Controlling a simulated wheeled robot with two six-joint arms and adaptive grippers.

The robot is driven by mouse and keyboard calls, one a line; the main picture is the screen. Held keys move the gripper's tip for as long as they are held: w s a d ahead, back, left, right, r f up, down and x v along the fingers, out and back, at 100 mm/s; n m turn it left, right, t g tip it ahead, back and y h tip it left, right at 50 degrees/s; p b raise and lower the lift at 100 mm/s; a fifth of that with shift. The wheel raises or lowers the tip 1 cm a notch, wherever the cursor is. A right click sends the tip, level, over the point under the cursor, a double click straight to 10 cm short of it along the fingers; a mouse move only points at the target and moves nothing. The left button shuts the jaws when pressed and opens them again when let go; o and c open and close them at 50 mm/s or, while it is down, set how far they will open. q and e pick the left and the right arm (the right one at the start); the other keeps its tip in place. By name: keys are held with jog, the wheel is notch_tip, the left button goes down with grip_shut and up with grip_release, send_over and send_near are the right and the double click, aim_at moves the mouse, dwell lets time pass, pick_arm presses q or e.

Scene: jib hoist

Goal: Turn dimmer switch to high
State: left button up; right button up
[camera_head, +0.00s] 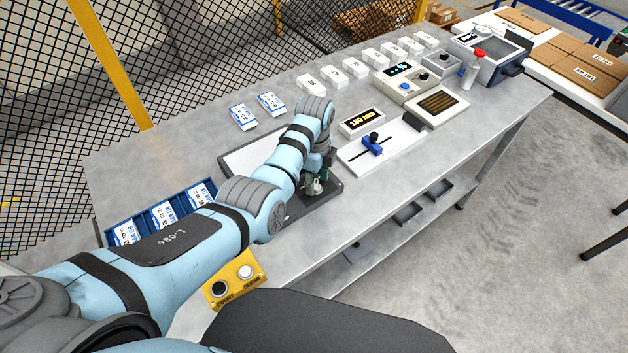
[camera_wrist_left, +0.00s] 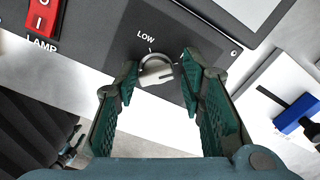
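The dimmer knob (camera_wrist_left: 156,72) is a round metallic knob with a pale bar across it, on a dark panel (camera_wrist_left: 105,45) in the left wrist view. My right gripper is not in view.
A red LAMP rocker switch (camera_wrist_left: 43,20) is on the same panel. A slider unit with a blue handle (camera_head: 372,146) stands to the right. A yellow two-button box (camera_head: 233,279) is at the bench's near edge; a blue card tray (camera_head: 207,187) lies left.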

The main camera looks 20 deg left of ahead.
aim_at(315, 182)
pick_arm(q)
jog(key=shift+o, duration=0.5)
jog(key=shift+w+f, duration=0.1)
jog(key=shift+f, duration=0.1)
notch_tip(315, 182, up, 8)
jog(key=shift+f, duration=0.25)
